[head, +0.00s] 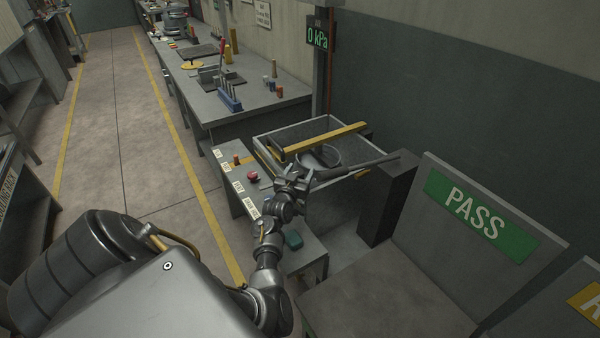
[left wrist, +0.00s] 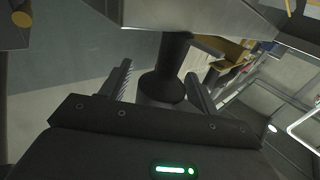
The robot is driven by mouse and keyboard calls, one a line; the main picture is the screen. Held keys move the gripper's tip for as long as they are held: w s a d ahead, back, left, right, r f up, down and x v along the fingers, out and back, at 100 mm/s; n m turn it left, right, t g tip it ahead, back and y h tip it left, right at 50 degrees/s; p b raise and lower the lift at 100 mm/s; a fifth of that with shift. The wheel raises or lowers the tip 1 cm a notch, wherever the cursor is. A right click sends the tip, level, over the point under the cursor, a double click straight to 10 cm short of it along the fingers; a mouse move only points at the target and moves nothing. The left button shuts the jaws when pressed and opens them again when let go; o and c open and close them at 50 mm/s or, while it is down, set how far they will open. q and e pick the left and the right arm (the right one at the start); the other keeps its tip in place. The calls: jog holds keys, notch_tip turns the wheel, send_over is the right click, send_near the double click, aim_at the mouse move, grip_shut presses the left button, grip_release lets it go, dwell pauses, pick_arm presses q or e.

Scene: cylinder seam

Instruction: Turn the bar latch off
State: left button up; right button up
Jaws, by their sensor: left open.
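A long dark grey bar (head: 352,168), which looks like the bar latch, slants across the near side of an open grey box, toward a dark post. My left gripper (head: 292,182) is at the bar's left end, small and dark in the head view. In the left wrist view, its two fingers stand apart on either side of a dark round knob (left wrist: 166,84). The knob meets a grey surface (left wrist: 190,14) at the top of that view. I cannot tell whether the fingers touch the knob. My right gripper is not in view.
The open box (head: 262,150) has a yellow bar (head: 325,137) across it. A red button (head: 252,177) sits on the labelled console at left. A dark post (head: 388,202) and a PASS panel (head: 480,218) stand at right. The floor aisle (head: 110,120) is clear.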

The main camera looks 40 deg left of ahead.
pick_arm(q)
jog(key=c, duration=1)
jog(key=shift+o, duration=0.2)
jog(key=shift+n+g+y, duration=0.5)
jog(key=shift+n+y, duration=0.2)
jog(key=shift+y, duration=0.3)
jog(key=shift+a, duration=0.1)
jog(key=o, duration=1)
jog(key=shift+c, duration=0.2)
jog(key=shift+s+d+r+p, duration=0.1)
jog(key=shift+s+d+p, duration=0.2)
jog(key=shift+s+p, duration=0.15)
jog(key=p+v, duration=0.3)
jog(key=v, duration=0.3)
jog(key=shift+s+p, duration=0.25)
jog(key=shift+p, duration=0.05)
